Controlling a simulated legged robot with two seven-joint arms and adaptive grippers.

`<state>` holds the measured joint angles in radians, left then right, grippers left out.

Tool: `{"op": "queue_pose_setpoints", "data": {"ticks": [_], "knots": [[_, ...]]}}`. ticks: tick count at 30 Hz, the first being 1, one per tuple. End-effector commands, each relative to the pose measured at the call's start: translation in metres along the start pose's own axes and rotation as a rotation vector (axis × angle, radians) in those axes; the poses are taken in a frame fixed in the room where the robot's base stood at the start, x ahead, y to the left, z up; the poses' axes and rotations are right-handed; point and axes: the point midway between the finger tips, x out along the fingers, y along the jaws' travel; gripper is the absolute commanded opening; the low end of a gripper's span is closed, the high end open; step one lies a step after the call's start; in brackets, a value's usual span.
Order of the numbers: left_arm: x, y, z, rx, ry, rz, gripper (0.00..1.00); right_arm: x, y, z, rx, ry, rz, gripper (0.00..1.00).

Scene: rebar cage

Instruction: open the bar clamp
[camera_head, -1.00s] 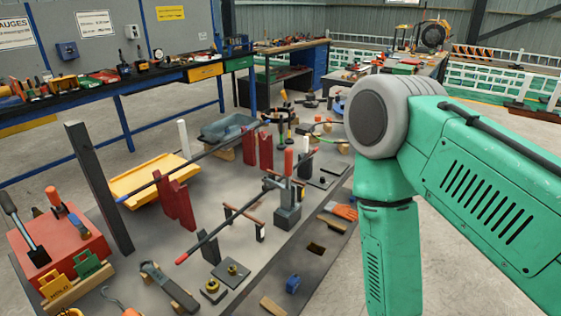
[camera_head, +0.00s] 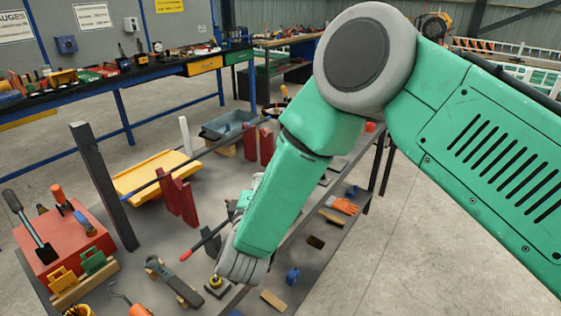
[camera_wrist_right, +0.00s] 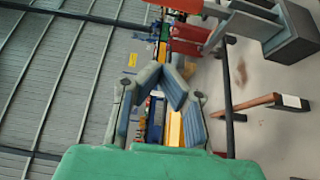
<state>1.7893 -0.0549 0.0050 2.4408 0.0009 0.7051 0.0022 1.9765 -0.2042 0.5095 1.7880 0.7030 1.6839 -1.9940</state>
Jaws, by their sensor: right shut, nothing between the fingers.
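The dark grey block (camera_wrist_right: 293,35), which seems to belong to the bar clamp, is at the upper right of the wrist view, with a red part (camera_wrist_right: 205,8) beside it. I cannot tell the clamp's jaw state. In the head view my right arm hides that block. The dark bar with a red tip (camera_head: 190,251) shows left of my arm; a dark bar (camera_wrist_right: 229,90) also runs down the wrist view. My right gripper (camera_wrist_right: 171,88) is shut and empty, its fingertips together, apart from the block. In the head view it is mostly hidden behind my arm. My left gripper is out of view.
Red uprights (camera_head: 180,200) carry a long bar beside a yellow tray (camera_head: 145,177). A dark post (camera_head: 103,187) and a red box (camera_head: 65,247) stand at left. An orange glove (camera_head: 343,205) and blue piece (camera_head: 293,275) lie near the table's right edge.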

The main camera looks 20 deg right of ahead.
Motion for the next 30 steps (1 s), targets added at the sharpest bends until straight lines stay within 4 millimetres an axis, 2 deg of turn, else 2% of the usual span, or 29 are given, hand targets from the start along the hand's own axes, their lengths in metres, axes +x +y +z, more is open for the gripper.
{"op": "queue_pose_setpoints", "data": {"ticks": [4,8,15,21,30], "knots": [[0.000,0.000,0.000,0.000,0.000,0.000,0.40,0.004,0.000,0.000,0.002,0.000,-0.001,0.00],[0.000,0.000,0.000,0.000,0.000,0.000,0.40,0.019,-0.001,0.001,0.003,-0.002,-0.002,0.00],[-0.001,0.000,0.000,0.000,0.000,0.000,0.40,0.068,-0.001,0.003,0.007,-0.003,-0.002,0.00],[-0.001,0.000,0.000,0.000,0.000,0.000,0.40,0.102,-0.001,0.002,0.004,-0.001,-0.001,0.00],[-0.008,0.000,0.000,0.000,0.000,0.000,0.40,0.088,0.000,0.034,0.001,0.002,-0.003,0.00]]}}
